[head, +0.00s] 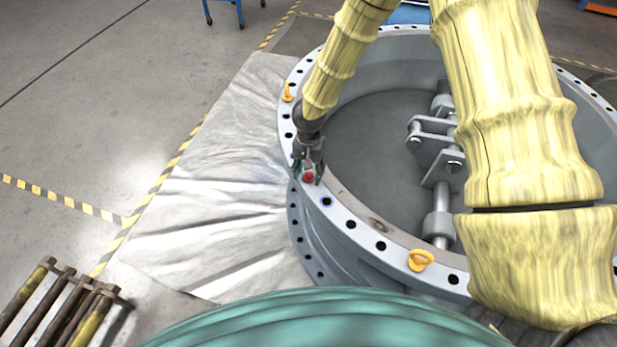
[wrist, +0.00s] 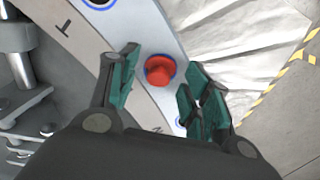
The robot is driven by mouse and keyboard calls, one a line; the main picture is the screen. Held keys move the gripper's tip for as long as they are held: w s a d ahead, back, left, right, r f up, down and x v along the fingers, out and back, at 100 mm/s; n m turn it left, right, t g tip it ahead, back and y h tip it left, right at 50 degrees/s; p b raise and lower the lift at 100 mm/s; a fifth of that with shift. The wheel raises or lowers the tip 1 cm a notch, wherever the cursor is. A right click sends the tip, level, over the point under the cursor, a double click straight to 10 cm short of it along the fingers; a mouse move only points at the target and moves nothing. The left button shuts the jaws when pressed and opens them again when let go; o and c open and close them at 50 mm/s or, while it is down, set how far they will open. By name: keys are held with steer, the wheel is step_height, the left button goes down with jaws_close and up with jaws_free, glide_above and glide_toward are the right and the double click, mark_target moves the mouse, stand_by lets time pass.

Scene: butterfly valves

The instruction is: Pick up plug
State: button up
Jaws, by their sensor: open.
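The red plug (wrist: 160,70) sits on the pale flange rim of the valve, inside a blue ring marking. In the wrist view it lies between and slightly beyond the two green-padded fingers of my gripper (wrist: 158,92), which are spread apart and not touching it. In the head view the plug (head: 308,177) shows as a red spot at my gripper (head: 308,168), low over the left part of the rim. The large grey butterfly valve (head: 342,203) lies flat, with bolt holes around its flange.
Yellow lifting eyes (head: 421,260) and (head: 288,93) stand on the flange. Grey lever brackets (head: 435,140) rise inside the valve. A silvery sheet (head: 215,190) covers the floor to the left. Rusty bars (head: 65,305) lie at the lower left.

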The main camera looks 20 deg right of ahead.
steer(key=shift+f, duration=0.2)
steer(key=c, duration=0.8)
steer(key=shift+c, duration=0.5)
